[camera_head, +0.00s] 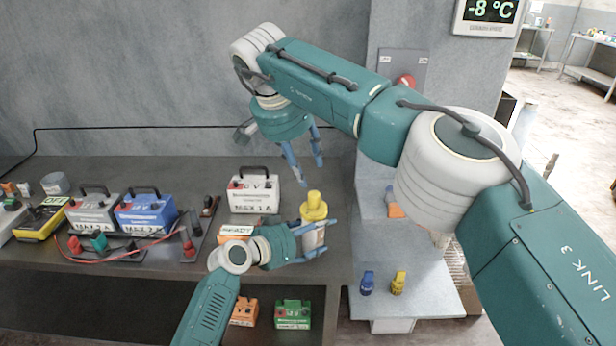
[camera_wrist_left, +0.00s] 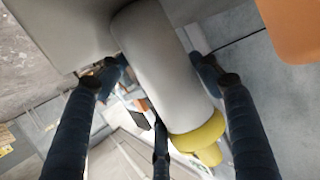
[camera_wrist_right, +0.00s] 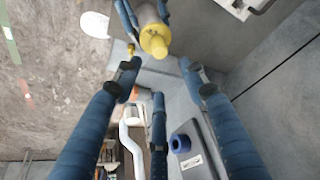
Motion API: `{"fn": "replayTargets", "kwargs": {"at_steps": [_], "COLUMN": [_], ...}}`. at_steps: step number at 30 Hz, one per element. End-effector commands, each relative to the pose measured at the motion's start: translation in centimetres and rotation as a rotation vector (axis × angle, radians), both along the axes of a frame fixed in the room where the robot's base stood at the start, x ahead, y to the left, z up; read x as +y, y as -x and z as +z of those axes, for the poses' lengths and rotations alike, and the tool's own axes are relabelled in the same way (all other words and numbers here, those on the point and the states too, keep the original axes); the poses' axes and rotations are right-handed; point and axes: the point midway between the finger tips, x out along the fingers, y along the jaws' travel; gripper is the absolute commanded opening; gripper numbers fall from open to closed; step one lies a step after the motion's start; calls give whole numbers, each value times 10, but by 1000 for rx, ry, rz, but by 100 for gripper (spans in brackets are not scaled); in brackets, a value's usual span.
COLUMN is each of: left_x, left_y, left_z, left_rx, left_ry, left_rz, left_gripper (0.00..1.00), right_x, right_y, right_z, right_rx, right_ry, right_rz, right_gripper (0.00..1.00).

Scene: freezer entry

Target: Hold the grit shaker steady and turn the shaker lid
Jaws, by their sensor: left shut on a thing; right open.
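The grit shaker (camera_head: 312,237) has a pale grey body and stands upright in my left gripper (camera_head: 318,240), near the right edge of the bench. The yellow shaker lid (camera_head: 313,206) is on top of it. In the left wrist view the shaker body (camera_wrist_left: 165,65) lies between the fingers, with the lid (camera_wrist_left: 200,138) at its lower end. My right gripper (camera_head: 305,170) is open and empty, fingers pointing down, above and behind the lid. In the right wrist view the lid (camera_wrist_right: 155,40) shows beyond the open fingers (camera_wrist_right: 160,80), apart from them.
A white battery-like box (camera_head: 252,194) stands just left of the shaker. Blue (camera_head: 147,213) and grey (camera_head: 93,214) boxes with handles and a yellow meter (camera_head: 41,219) stand farther left. Right of the bench, a lower grey shelf (camera_head: 425,300) holds small blue and yellow items.

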Motion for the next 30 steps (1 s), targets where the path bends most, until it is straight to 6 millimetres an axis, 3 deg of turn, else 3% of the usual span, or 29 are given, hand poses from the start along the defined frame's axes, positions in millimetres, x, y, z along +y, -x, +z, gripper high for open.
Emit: {"fn": "replayTargets", "kwargs": {"at_steps": [6, 20, 23, 30], "left_x": [2, 2, 2, 1], "left_y": [0, 0, 0, 0], "left_z": [-2, -2, -2, -2], "left_rx": [2, 1, 1, 1], "left_ry": [-5, -4, -4, -3], "left_rz": [2, 2, 2, 2], "left_gripper": [18, 18, 18, 18], "right_x": [2, 1, -1, -10], "right_y": [3, 5, 2, -12], "right_z": [9, 6, -2, -45], "right_rx": [0, 4, 5, 7], "right_ry": [0, 0, 1, 0], "right_rz": [0, 39, 37, 36], "right_gripper": [42, 42, 42, 42]}}
